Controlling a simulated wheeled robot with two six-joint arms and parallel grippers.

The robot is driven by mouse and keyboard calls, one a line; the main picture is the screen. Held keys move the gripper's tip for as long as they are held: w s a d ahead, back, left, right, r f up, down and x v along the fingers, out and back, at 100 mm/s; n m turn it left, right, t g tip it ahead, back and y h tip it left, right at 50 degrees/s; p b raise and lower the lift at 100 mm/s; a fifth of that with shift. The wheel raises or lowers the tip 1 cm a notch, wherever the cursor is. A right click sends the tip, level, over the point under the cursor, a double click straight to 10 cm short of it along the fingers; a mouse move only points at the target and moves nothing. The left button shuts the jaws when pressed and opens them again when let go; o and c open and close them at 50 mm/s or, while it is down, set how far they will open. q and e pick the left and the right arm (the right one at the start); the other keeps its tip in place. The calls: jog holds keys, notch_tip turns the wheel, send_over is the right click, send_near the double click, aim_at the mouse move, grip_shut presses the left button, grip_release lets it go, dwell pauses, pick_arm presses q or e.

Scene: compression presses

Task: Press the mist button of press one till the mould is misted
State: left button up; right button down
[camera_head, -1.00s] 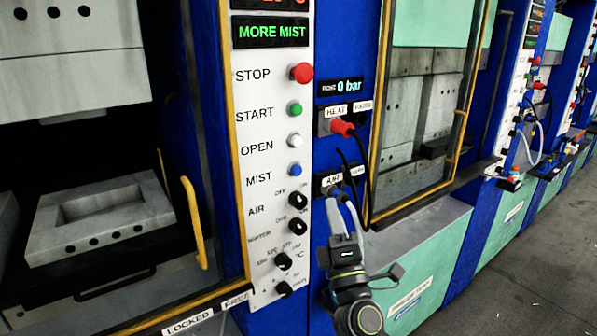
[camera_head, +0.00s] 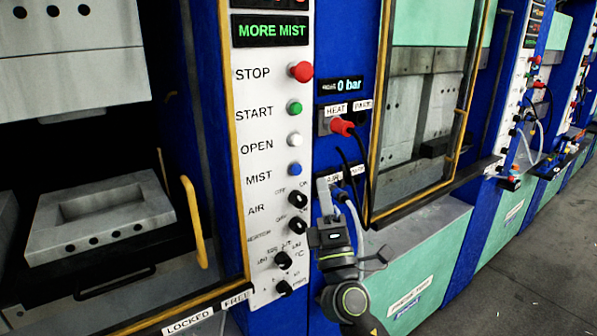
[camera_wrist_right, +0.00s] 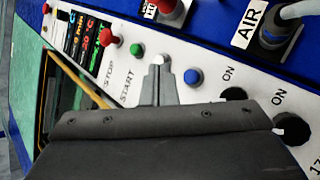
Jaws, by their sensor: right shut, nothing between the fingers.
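The blue mist button (camera_head: 295,169) of the near press sits on the white panel (camera_head: 262,190), beside the word MIST, below the white open button (camera_head: 293,139). A display (camera_head: 270,31) above reads MORE MIST in green. The grey lower mould (camera_head: 150,205) lies in the open press at left. My right gripper (camera_head: 324,183) is shut and empty, right of the panel in the head view. In the right wrist view its closed fingertips (camera_wrist_right: 159,62) overlap the white button, with the blue button (camera_wrist_right: 193,76) just to their right; contact is not visible. My left gripper is not in view.
The red stop button (camera_head: 301,71) and green start button (camera_head: 295,108) are above on the panel; black knobs (camera_head: 298,226) are below. A yellow handle (camera_head: 194,220) stands left of the panel.

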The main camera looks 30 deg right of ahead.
aim_at(297, 170)
jog(key=shift+w+a+b, duration=0.2)
jog(key=shift+w+b, duration=0.4)
jog(key=shift+w, duration=1.9)
jog(key=shift+w+h, duration=0.1)
jog(key=shift+h, duration=0.2)
jog(key=shift+w, duration=0.35)
jog(key=shift+w+b, duration=0.45)
jog(key=shift+b, duration=0.05)
dwell(0.3)
jog(key=shift+s, duration=0.95)
jog(key=shift+s, duration=0.1)
